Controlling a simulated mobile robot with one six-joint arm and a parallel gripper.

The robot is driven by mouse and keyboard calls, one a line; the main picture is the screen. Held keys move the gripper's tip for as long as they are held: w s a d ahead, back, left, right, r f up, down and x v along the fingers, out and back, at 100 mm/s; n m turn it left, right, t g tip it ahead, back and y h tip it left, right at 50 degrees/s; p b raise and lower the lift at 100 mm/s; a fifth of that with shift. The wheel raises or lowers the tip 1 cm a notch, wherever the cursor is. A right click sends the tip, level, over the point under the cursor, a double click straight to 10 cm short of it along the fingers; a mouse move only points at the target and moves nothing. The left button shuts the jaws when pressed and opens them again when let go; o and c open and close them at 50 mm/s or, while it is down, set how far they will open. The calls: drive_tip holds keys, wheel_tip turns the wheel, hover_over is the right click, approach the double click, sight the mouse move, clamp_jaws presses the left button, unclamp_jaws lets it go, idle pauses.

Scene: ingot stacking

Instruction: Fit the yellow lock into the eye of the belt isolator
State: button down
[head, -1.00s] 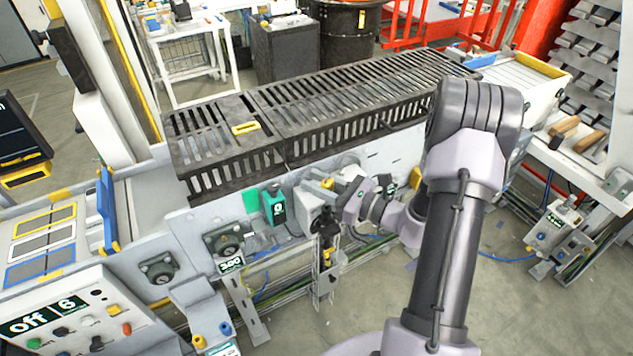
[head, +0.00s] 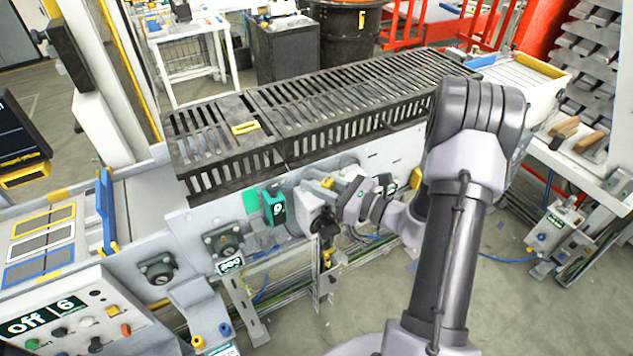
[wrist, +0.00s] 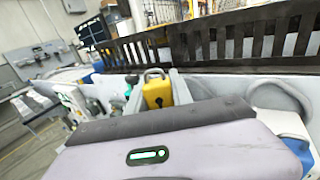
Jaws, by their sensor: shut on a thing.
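The yellow lock (wrist: 158,93) is a padlock with its shackle up, standing between the grey fingers of my gripper (wrist: 160,82) in the wrist view. My gripper is shut on it. In the head view my gripper (head: 318,196) is close to the front panel below the black grating, and a small yellow patch there may be the lock. Left of it are a teal box (head: 274,207) and a dark rotary switch (head: 225,241) with a green label. Which fitting is the belt isolator, and where its eye is, I cannot tell; the gripper hides part of the panel.
A second switch (head: 157,268) and a control box (head: 75,325) are at left. Cables and a stand are below the gripper.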

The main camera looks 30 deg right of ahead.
sight(317, 203)
drive_tip(key=shift+f+b, duration=2.35)
drive_tip(key=shift+f, duration=0.4)
drive_tip(key=c, duration=1.1)
unclamp_jaws()
drive_tip(key=shift+o, duration=0.2)
drive_tip(key=p+v, duration=0.2)
drive_tip(key=v, duration=1.5)
drive_tip(key=shift+s+p, duration=0.25)
drive_tip(key=shift+p, duration=0.05)
